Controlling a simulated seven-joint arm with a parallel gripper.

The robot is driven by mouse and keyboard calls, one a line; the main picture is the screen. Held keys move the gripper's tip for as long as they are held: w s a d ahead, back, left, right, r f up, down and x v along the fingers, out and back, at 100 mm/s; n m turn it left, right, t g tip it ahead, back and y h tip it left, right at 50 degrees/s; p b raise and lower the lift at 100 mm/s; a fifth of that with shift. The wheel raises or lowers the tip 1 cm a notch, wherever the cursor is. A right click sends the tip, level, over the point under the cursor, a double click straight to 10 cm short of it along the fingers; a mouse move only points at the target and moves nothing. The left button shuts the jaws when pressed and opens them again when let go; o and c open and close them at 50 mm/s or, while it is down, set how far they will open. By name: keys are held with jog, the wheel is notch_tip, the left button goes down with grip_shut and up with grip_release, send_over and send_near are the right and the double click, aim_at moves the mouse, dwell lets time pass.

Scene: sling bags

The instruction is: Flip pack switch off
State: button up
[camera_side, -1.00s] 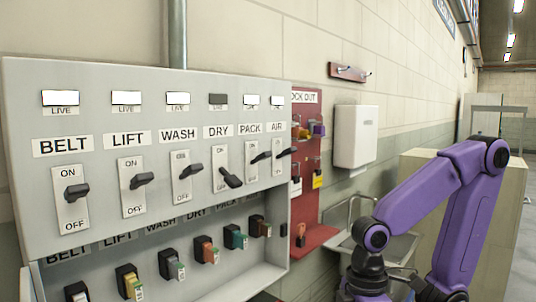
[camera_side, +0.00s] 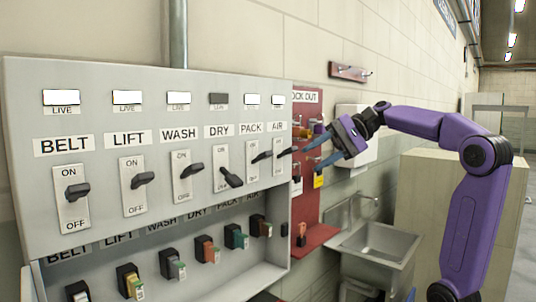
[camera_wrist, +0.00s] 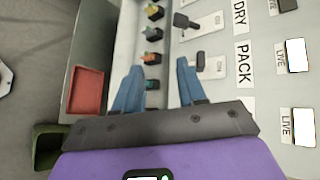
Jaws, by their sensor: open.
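The PACK switch (camera_side: 262,156) is on the grey panel, fifth from the left. Its dark lever sticks up and out like those of the lit columns, and the PACK lamp (camera_side: 251,99) is lit. In the wrist view the PACK label (camera_wrist: 243,62) is right of the fingers, and its switch plate (camera_wrist: 214,67) lies just beyond them, partly hidden. My gripper (camera_side: 307,151) is open and empty, right of the panel near the AIR switch (camera_side: 287,151). Its blue fingers also show in the wrist view (camera_wrist: 160,75). I cannot tell if a fingertip touches the AIR lever.
The DRY lever (camera_side: 232,178) points down and its lamp (camera_side: 218,99) is dark. A red lockout board (camera_side: 309,215) is behind my gripper. A metal sink (camera_side: 375,250) is at lower right.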

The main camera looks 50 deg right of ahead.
aim_at(269, 153)
jog(key=s+d+r+m+t, duration=0.1)
jog(key=d+r+m+t, duration=0.15)
jog(key=d+r, duration=0.35)
jog(key=shift+n, duration=0.35)
jog(key=x, duration=1.7)
jog(key=shift+w+a, duration=0.2)
jog(key=shift+a, duration=0.05)
grip_shut()
